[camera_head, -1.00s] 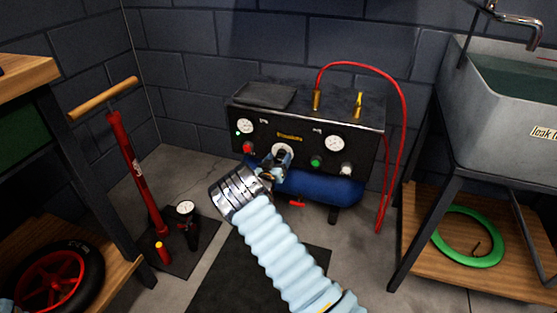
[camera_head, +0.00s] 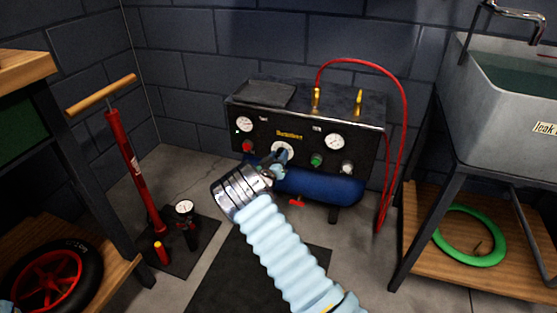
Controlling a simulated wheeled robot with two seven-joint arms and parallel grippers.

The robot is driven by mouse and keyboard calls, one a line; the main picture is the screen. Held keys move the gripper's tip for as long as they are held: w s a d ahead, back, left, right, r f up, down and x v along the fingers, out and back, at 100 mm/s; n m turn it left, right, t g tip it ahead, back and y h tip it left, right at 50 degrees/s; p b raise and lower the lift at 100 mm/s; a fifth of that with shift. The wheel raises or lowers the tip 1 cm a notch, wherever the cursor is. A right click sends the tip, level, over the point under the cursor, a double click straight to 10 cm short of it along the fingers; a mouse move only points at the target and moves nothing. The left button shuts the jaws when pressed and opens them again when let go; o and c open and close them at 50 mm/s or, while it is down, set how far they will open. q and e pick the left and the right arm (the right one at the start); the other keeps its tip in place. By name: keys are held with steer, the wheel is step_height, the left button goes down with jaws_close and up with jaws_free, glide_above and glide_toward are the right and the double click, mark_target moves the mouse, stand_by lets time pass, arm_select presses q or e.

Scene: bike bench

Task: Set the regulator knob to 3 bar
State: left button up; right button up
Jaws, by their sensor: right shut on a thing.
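The compressor (camera_head: 262,128) stands against the back wall, with a black front panel above a blue tank. The regulator knob sits mid-panel inside a pale round dial (camera_head: 281,147), and my fingers cover most of it. My right gripper (camera_head: 280,159) reaches it from the front and is shut on the knob. The left gauge (camera_head: 244,124) and the right gauge (camera_head: 335,142) have white faces. Their needles and the dial marks are too small to read. My left gripper is not in view.
A red button (camera_head: 247,146), a green button (camera_head: 316,160) and a white knob (camera_head: 347,169) flank the dial. A red hose (camera_head: 404,110) loops down on the right. A red floor pump (camera_head: 130,165) stands left; a sink (camera_head: 505,105) stands right.

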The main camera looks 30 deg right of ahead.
steer(key=o, duration=1.1)
steer(key=shift+c, duration=0.2)
steer(key=p+v, duration=0.1)
steer(key=v, duration=1.2)
steer(key=shift+s+a, duration=0.25)
steer(key=shift+s, duration=0.05)
